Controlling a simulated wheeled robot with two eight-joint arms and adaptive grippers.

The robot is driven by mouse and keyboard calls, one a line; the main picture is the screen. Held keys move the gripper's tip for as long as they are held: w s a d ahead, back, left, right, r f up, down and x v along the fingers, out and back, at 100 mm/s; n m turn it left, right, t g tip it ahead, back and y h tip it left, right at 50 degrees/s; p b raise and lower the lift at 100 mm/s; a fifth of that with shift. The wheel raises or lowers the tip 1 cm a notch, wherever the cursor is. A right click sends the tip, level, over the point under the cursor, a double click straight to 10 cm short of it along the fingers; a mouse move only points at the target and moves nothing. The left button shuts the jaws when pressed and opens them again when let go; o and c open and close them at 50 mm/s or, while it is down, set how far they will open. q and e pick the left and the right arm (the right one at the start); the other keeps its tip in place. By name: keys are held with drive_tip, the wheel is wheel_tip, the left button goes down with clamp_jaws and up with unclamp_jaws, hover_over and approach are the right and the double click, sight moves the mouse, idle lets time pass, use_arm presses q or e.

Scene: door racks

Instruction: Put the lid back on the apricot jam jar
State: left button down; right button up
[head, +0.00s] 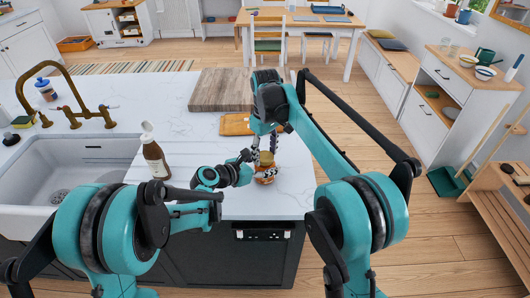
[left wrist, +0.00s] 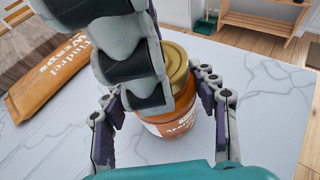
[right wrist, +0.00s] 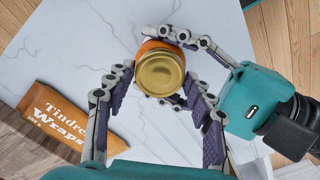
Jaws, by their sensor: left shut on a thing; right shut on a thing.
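The apricot jam jar (head: 265,178) stands near the counter's front right edge. It is orange with a printed label (left wrist: 178,124). My left gripper (left wrist: 168,100) is shut around the jar's body from the side, one finger on each side. The round gold lid (right wrist: 160,72) is at the jar's mouth; it also shows in the left wrist view (left wrist: 177,62). My right gripper (right wrist: 155,80) comes down from above and is shut on the lid. Its fingers hide part of the lid and jar in the left wrist view. I cannot tell whether the lid is seated or slightly above the rim.
An orange wraps packet (right wrist: 68,120) lies behind the jar, beside a wooden board (head: 218,90). A brown bottle (head: 155,158) stands left of my left gripper, near the sink (head: 75,155). The counter's right edge is close to the jar. Marble between bottle and board is clear.

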drive_tip(key=o, duration=1.3)
drive_tip(key=shift+o, duration=0.2)
wheel_tip(320, 180, up, 12)
use_arm(q)
drive_tip(key=shift+c, duration=2)
unclamp_jaws()
